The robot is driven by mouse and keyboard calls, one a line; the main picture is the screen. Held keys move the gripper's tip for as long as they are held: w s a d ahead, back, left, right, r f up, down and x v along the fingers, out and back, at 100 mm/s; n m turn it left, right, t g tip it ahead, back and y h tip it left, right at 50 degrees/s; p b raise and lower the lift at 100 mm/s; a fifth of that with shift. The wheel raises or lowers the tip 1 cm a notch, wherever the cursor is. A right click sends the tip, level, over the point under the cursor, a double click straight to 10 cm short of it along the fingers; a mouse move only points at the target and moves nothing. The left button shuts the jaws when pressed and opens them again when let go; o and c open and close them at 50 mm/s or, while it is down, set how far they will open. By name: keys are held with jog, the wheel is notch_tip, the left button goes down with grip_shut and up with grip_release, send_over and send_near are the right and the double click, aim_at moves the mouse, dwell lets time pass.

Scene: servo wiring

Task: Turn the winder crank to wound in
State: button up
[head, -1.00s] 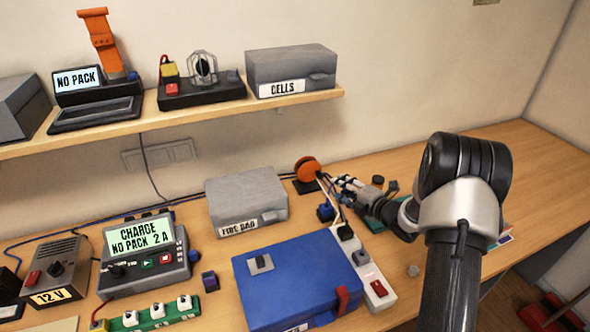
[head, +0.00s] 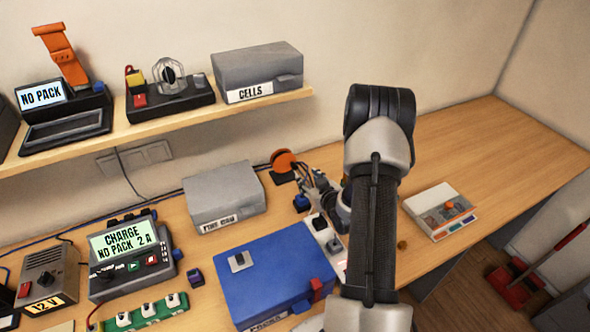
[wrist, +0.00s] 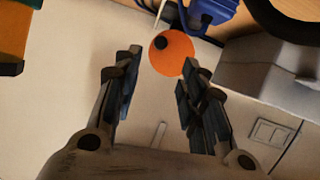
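The winder shows as an orange disc (head: 283,160) on a dark base at the back of the bench, near the wall. In the wrist view its orange disc (wrist: 172,55) has a small dark knob (wrist: 160,43) near the rim. My gripper (wrist: 158,72) is open and empty, its two fingers apart. The disc appears beyond and between the fingertips, and I see no contact. In the head view my gripper (head: 312,180) is just right of the winder, partly hidden by my arm. I cannot tell the crank's exact position.
A grey fire bag box (head: 225,193) stands left of the winder. A blue plug-like object (head: 301,203) and a white power strip (head: 325,236) lie in front, beside a blue case (head: 270,275). The shelf (head: 150,125) overhangs at left. The right bench is mostly clear.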

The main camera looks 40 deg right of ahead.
aim_at(295, 167)
jog(key=b+x, duration=0.1)
jog(key=x, duration=1)
jog(key=shift+w+f, duration=0.1)
jog(key=shift+w, duration=0.1)
jog(key=shift+c, duration=0.4)
grip_shut()
